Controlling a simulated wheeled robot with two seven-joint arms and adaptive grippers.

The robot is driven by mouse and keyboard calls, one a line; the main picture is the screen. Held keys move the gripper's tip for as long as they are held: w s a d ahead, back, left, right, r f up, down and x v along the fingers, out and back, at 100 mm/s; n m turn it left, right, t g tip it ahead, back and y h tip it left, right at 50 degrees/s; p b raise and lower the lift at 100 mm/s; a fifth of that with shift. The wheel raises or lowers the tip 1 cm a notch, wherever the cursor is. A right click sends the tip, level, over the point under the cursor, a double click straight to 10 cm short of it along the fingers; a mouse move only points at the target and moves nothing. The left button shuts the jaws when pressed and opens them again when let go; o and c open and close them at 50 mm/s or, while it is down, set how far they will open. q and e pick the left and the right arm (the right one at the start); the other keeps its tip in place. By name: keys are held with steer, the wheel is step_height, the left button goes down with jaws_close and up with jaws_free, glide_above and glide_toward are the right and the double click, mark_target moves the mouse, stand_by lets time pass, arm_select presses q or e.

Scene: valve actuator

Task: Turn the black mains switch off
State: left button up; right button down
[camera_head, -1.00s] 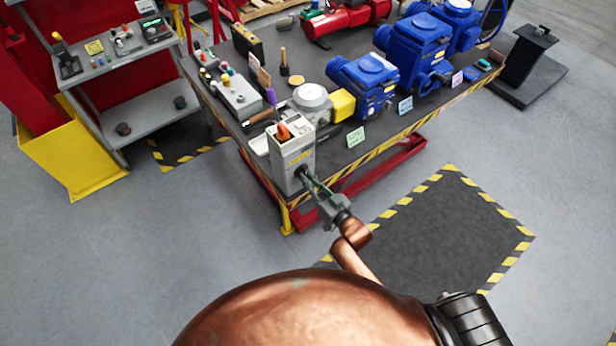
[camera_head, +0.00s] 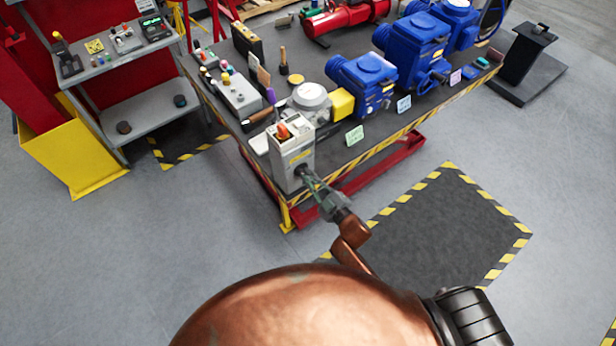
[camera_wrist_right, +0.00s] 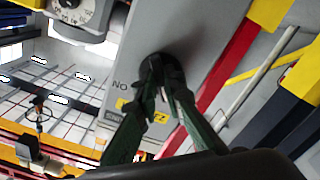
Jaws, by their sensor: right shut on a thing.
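The black mains switch (camera_wrist_right: 158,62) is on the front face of a grey box (camera_head: 291,155) at the near corner of the workbench. In the right wrist view the switch shows between the fingertips, and the fingers cover much of it. My right gripper (camera_head: 305,176) reaches to the box from the front, and its dark green fingers are shut on the switch. The fingers also show in the right wrist view (camera_wrist_right: 163,85). The switch's exact angle cannot be told. My left gripper is not in view.
The workbench (camera_head: 335,158) carries blue actuators (camera_head: 363,84), a grey button box (camera_head: 239,95) and a red machine (camera_head: 345,14). A grey shelf (camera_head: 150,115) stands at left beside a yellow bin (camera_head: 72,158). The floor in front of the bench is clear.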

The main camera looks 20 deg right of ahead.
steer(key=shift+n, duration=0.6)
steer(key=c, duration=2)
jaws_free()
steer(key=v, duration=1.2)
steer(key=shift+r, duration=0.1)
